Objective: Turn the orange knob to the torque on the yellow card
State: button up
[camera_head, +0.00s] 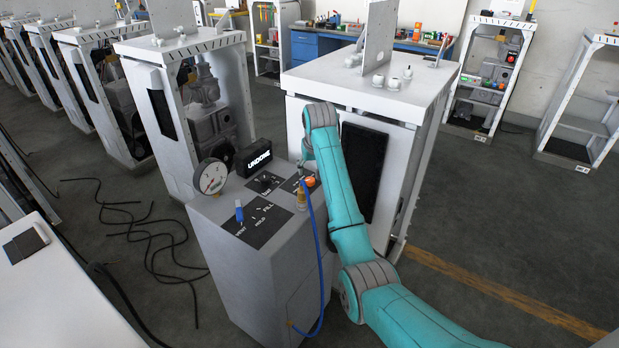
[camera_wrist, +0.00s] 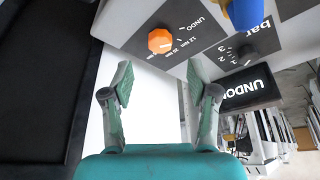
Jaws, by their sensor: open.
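The orange knob (camera_head: 309,181) sits on a black panel on top of the grey dispenser cabinet (camera_head: 270,275). In the wrist view the orange knob (camera_wrist: 160,41) is faceted, with a light mark on its lower edge and white "Nm" markings beside it. My gripper (camera_wrist: 158,85) is open and empty, its two fingers apart on the near side of the knob, not touching it. In the head view my gripper (camera_head: 306,163) is small and partly hidden, close above the knob. I cannot make out a yellow card in either view.
A black knob (camera_wrist: 245,52) with a numbered scale is beside the orange one. A dark display (camera_head: 253,157), a round gauge (camera_head: 211,176) and a blue lever (camera_head: 239,211) share the cabinet top. A blue hose (camera_head: 319,265) hangs at its right side. A white machine stands close behind.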

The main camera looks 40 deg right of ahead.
aim_at(310, 180)
jog(key=x, duration=0.6)
jog(key=shift+w+d+f, duration=0.1)
jog(key=shift+w+f, duration=0.05)
jog(key=shift+f, duration=0.15)
grip_shut()
